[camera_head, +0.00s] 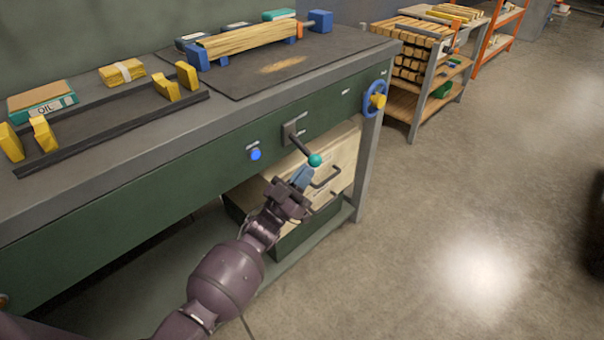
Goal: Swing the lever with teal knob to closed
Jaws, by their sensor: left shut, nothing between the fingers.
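The lever (302,145) is a dark arm on a grey plate on the green front of the workbench. It slants down to the right and ends in a round teal knob (315,160). My left gripper (302,176) is just below and left of the knob, its bluish fingers shut with nothing between them. The fingertips are very close to the knob; I cannot tell whether they touch it. My right gripper is not in view.
A blue button (255,155) is left of the lever, and a blue handwheel (374,98) with a yellow hub is to its right. Drawers (343,160) with dark handles sit behind and below the knob. A shelf cart (425,70) stands beyond. Floor (480,200) at right is clear.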

